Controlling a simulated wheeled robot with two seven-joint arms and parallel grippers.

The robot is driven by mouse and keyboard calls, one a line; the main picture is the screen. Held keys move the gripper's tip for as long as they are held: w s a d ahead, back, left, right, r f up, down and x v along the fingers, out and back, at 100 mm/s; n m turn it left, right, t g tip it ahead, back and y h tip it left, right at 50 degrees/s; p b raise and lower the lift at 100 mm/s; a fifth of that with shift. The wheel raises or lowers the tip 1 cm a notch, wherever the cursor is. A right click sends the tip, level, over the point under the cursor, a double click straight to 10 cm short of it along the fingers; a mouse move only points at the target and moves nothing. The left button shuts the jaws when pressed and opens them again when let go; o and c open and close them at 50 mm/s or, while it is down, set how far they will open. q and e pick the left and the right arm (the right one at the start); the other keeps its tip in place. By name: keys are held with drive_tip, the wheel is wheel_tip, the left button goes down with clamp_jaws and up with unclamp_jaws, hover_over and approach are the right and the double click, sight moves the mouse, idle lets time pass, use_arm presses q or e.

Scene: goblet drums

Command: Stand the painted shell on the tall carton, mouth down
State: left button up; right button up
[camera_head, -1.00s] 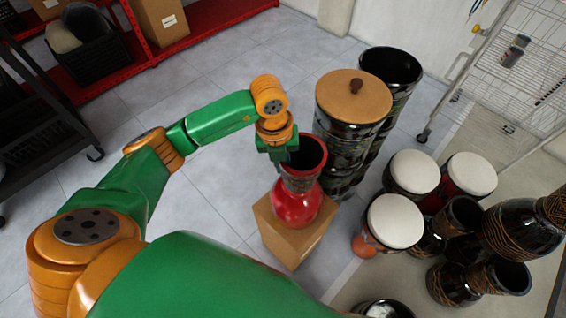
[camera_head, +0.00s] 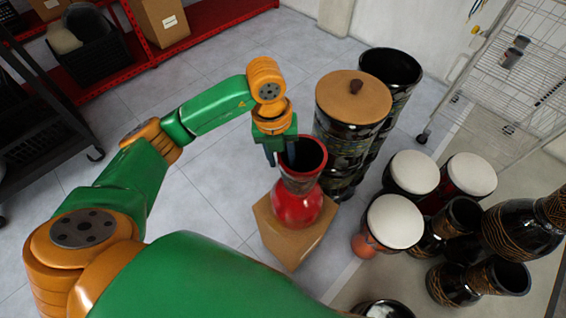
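The painted shell (camera_head: 297,207) is a red goblet shape with a round lower body and a flared upper part. It stands upright on the tan carton (camera_head: 285,246), its dark opening facing up. My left gripper (camera_head: 280,157) is at the left of the shell's upper rim, pointing down. Its two fingers look apart, one outside the rim on the left and one at the opening. I cannot tell whether either touches the shell. My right gripper is not in view.
Tall dark drums, one with a wooden lid (camera_head: 353,96), stand close behind right of the shell. White-topped drums (camera_head: 396,221) and dark goblet drums (camera_head: 522,229) crowd the right. A wire rack (camera_head: 520,80) is at the back right. The floor left of the carton is clear.

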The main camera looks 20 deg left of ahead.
use_arm(q)
wheel_tip(320, 180, up, 8)
drive_tip(key=shift+s+a+r+p, duration=0.2)
drive_tip(key=shift+a+r+p, duration=0.05)
drive_tip(key=shift+a+p, duration=0.15)
